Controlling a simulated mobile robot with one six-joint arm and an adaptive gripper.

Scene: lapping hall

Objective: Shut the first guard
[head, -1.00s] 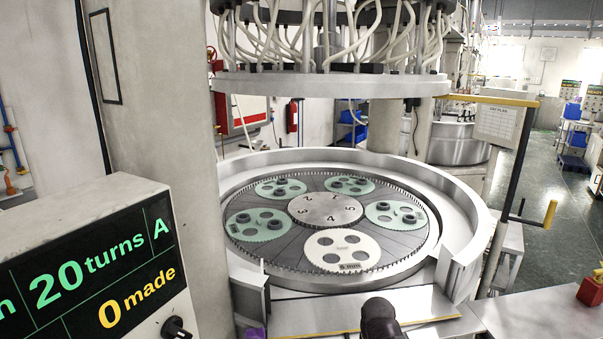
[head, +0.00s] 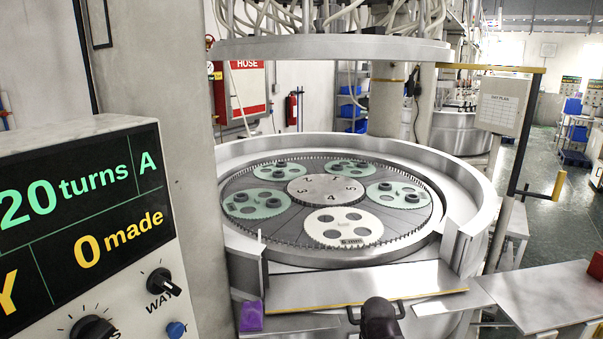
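A barred frame (head: 518,150) stands at the right of the lapping machine, with a yellow top bar, a dark post and a yellow handle (head: 559,186). It looks like a guard swung out to the side, but I cannot tell which guard is the first. The machine's round wall (head: 478,190) has a gap at the front, above a yellow-edged shelf (head: 370,288). My gripper (head: 376,308) is at the bottom centre, dark, seen from behind, in front of the shelf. Its fingers look spread, with nothing visible between them. It is well apart from the yellow handle.
Green and white carriers lie on the geared table (head: 330,200) under the raised upper plate (head: 330,48). A control console (head: 90,225) with knobs stands close at left. A purple block (head: 251,316) is at the shelf's left. A metal bench (head: 550,295) fills the lower right.

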